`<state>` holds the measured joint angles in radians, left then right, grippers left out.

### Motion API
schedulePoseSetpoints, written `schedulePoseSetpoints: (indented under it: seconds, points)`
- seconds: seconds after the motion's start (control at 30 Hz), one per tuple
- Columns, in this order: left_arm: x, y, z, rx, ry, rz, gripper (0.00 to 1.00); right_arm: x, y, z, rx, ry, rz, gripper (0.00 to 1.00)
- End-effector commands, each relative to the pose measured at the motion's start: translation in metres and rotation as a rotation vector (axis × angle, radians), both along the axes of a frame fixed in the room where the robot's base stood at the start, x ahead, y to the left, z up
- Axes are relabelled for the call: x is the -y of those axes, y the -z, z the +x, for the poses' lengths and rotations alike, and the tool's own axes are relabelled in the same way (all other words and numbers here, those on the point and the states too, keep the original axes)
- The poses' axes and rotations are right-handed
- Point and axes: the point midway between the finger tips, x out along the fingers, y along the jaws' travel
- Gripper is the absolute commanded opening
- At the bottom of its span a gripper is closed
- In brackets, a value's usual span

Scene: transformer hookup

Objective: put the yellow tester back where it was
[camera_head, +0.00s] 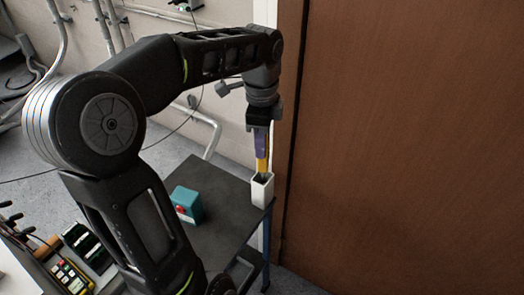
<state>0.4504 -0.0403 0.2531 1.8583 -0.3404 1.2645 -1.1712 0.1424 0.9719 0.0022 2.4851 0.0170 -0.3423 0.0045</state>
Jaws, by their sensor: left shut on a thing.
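My left gripper (262,128) is at the upper middle, pointing down beside the brown panel. It is shut on the slim yellow tester (262,164), which looks purple higher up near the fingers. The tester is upright, and its lower end is at the mouth of a white open-topped holder (262,192) on the dark table's far right corner. I cannot tell how deep its tip reaches inside. My right gripper is out of view.
A teal box with a red button (187,205) stands on the dark table (222,228), left of the holder. A yellow handheld device (73,278) lies at bottom left. A large brown panel (410,140) rises close on the right. Pipes run along the wall.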

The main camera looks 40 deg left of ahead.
Motion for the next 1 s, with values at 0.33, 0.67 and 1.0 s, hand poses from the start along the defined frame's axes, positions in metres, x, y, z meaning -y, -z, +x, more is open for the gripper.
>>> schedulePoseSetpoints:
  seconds: [0.33,0.67,1.0]
  points:
    - [0.0,0.035,-0.001,-0.002,-0.001,-0.001,0.0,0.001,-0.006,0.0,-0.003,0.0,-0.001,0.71]
    - [0.0,0.037,0.0,-0.001,0.0,0.0,0.33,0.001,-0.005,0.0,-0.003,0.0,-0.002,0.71]
    - [0.0,0.037,0.0,-0.002,0.0,-0.001,0.53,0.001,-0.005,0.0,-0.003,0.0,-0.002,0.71]
